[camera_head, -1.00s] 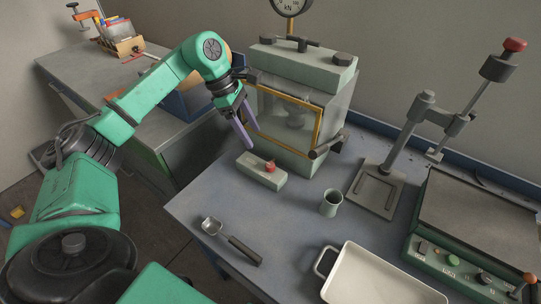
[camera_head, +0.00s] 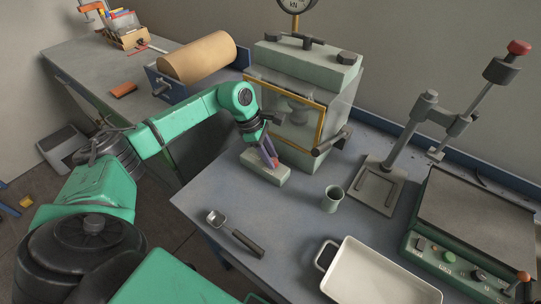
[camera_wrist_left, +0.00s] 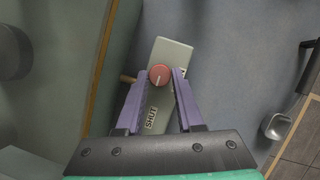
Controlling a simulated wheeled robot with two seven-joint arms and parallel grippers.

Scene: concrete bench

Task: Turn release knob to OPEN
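The release knob (camera_wrist_left: 160,75) is a round red dial with a pale pointer line, on top of a small grey-green box (camera_head: 277,178). In the left wrist view the line points down the box, roughly toward a SHUT label (camera_wrist_left: 151,117). A second label at the right edge is mostly hidden by a finger. My left gripper (camera_head: 270,162) is over the box with its purple fingers pointing down. In the left wrist view the open fingers (camera_wrist_left: 160,72) stand on either side of the knob; I cannot tell whether they touch it. My right gripper is not in view.
A grey press with a yellow-framed window (camera_head: 318,125) stands right behind the box. A green cup (camera_head: 332,200), a metal scoop (camera_head: 236,236) and a white tray (camera_head: 375,280) lie in front and to the right. A lever stand (camera_head: 378,190) is farther right.

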